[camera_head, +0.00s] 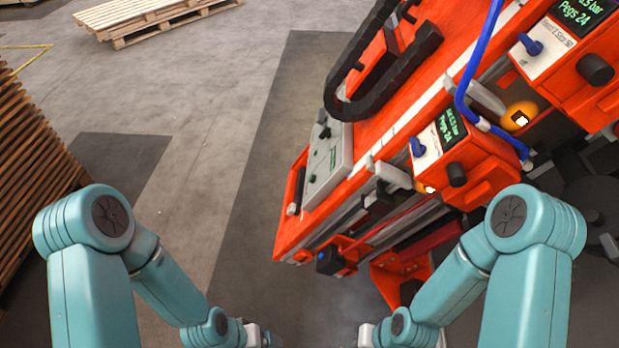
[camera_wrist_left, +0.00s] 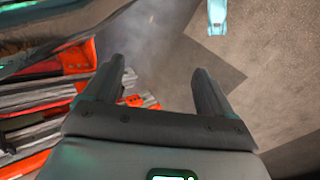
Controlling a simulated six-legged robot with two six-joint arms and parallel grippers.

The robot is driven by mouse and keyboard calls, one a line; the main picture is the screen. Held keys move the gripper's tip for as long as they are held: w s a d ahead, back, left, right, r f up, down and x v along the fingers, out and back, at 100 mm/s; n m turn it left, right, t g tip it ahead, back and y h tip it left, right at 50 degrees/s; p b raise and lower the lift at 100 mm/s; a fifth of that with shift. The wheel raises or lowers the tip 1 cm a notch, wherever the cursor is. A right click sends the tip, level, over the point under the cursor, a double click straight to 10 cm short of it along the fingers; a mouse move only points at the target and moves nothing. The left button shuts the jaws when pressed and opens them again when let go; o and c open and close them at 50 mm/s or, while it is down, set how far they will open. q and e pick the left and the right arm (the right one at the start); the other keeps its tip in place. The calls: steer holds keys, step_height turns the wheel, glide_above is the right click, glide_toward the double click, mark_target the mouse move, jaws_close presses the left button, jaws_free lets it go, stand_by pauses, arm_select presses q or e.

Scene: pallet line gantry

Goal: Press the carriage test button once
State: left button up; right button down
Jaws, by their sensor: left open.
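The orange gantry machine (camera_head: 290,235) stands in the middle and right of the head view. Two orange carriage boxes (camera_head: 480,165) (camera_head: 600,105) carry green-lettered displays, a blue knob and a black knob each. I cannot tell which part is the carriage test button. My left gripper (camera_wrist_left: 157,68) is open and empty, pointing over bare floor, with the machine to its left in the wrist view. My right gripper (camera_head: 368,336) shows at the head view's bottom edge; its jaws are unclear.
A grey control panel (camera_head: 328,165) is mounted on the gantry. A black cable chain (camera_head: 395,85) and a blue hose (camera_head: 475,65) run above it. Stacked wood (camera_head: 30,150) stands at left and a pallet (camera_head: 140,18) lies at the back. The floor between is clear.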

stand_by(0.5)
arm_select(q)
steer(key=c, duration=0.8)
steer(key=shift+w+a, duration=0.1)
